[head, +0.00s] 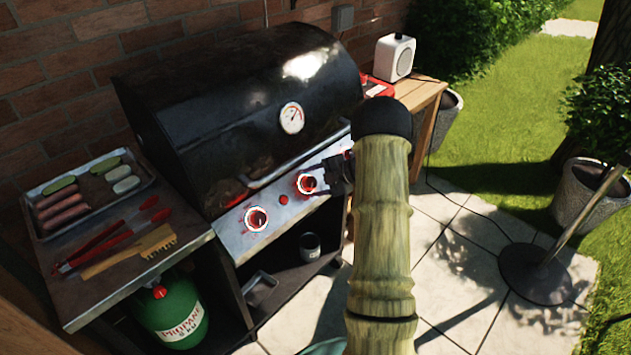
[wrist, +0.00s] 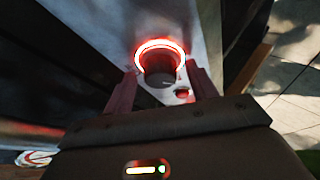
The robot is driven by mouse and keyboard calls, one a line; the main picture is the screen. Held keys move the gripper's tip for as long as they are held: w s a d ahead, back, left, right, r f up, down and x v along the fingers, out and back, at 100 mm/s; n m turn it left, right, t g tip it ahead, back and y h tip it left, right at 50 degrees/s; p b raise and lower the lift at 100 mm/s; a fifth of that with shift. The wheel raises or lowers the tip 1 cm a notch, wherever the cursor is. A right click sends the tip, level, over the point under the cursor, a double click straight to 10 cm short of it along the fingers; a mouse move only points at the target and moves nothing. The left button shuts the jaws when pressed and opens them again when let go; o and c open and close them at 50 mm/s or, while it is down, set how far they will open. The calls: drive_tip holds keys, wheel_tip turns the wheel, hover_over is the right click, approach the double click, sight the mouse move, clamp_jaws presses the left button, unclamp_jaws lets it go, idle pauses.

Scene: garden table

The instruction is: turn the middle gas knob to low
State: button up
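The black grill's front panel (head: 240,240) carries a left knob (head: 256,219) and a middle knob (head: 306,184), both with red-lit rings. A small red button (head: 283,199) sits between them. My gripper (head: 325,177) is at the right side of the middle knob. In the wrist view a dark round knob (wrist: 160,68) with a glowing red ring lies between the two fingers, which stand apart with gaps on both sides. It appears to be the middle knob. Its setting cannot be read. My arm covers the panel's right part.
A side shelf at left holds a food tray (head: 45,232), red tongs (head: 110,235) and a brush (head: 130,250). A green propane tank (head: 170,312) stands below. The lid (head: 240,110) is closed, with a thermometer (head: 292,118). Paving at right is largely open, with a pole base (head: 533,272).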

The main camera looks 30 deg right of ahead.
drive_tip(key=shift+s+d, duration=0.1)
drive_tip(key=v, duration=1.7)
drive_tip(key=shift+d, duration=0.1)
